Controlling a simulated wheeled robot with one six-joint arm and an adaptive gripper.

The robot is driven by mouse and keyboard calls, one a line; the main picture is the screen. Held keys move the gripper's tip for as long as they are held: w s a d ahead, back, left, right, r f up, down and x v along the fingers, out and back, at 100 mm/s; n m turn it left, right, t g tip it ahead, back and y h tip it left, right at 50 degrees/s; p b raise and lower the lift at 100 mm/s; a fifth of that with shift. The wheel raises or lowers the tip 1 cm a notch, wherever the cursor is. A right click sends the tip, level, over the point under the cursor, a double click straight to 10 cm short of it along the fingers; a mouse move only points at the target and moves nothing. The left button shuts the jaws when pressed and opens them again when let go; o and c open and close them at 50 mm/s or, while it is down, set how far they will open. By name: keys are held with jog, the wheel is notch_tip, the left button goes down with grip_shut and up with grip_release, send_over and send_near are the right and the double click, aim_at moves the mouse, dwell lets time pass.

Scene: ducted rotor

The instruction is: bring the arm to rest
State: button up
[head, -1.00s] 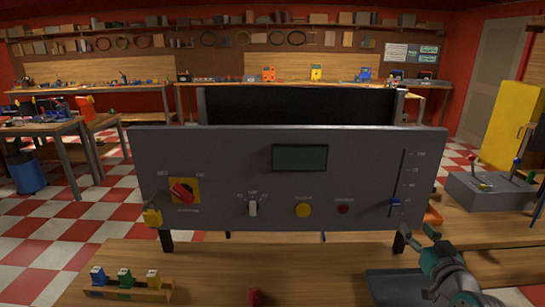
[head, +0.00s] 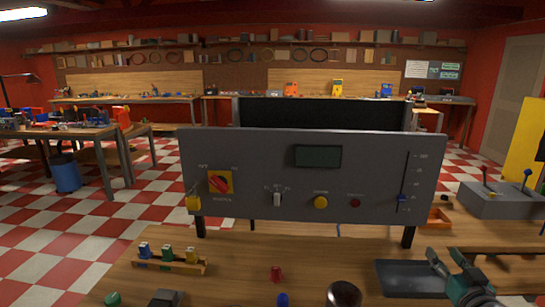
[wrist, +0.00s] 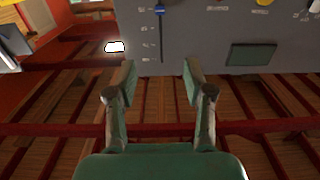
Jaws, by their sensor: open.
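My gripper (head: 450,266) is at the lower right of the head view, in front of the right end of the grey control panel (head: 260,178). Its jaws are apart and nothing is between them. In the wrist view my gripper (wrist: 158,76) also shows open and empty, with the panel (wrist: 215,60) upside down beyond the fingers. The gripper looks apart from the panel. Most of my arm is outside the head view.
The panel carries a red switch (head: 219,183), a yellow button (head: 320,202) and a blue slider (head: 402,199). A yellow padlock (head: 193,203) hangs at its left. A dark tray (head: 400,280) lies beside my gripper. A wooden rack (head: 165,264) holds coloured padlocks.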

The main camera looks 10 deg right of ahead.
jog(key=shift+m+g, duration=0.5)
jog(key=s+a+f, duration=0.2)
jog(key=a+f, duration=0.1)
jog(key=f, duration=0.1)
jog(key=s+a+f, duration=0.3)
jog(key=f, duration=0.2)
jog(key=s+a+f, duration=0.2)
jog(key=a+f, duration=0.1)
jog(key=f, duration=0.1)
jog(key=shift+s+a+f, duration=0.3)
jog(key=shift+s, duration=0.05)
jog(key=s+a+f, duration=0.3)
jog(key=s+a, duration=0.2)
jog(key=s, duration=0.3)
jog(key=s+a+f+n+g+y, duration=0.1)
jog(key=s+a+f, duration=0.3)
jog(key=s, duration=0.4)
jog(key=s+a+f, duration=0.3)
jog(key=s+a, duration=0.2)
jog(key=s, duration=0.3)
jog(key=s+a+r+n+y, duration=0.1)
jog(key=s+r, duration=0.1)
jog(key=s, duration=0.4)
jog(key=s+a+r+n+y, duration=0.1)
jog(key=s+a, duration=0.1)
jog(key=s, duration=0.5)
jog(key=shift+s+a+r+g, duration=0.2)
jog(key=shift+a+r+g, duration=0.05)
jog(key=shift+r+g, duration=0.15)
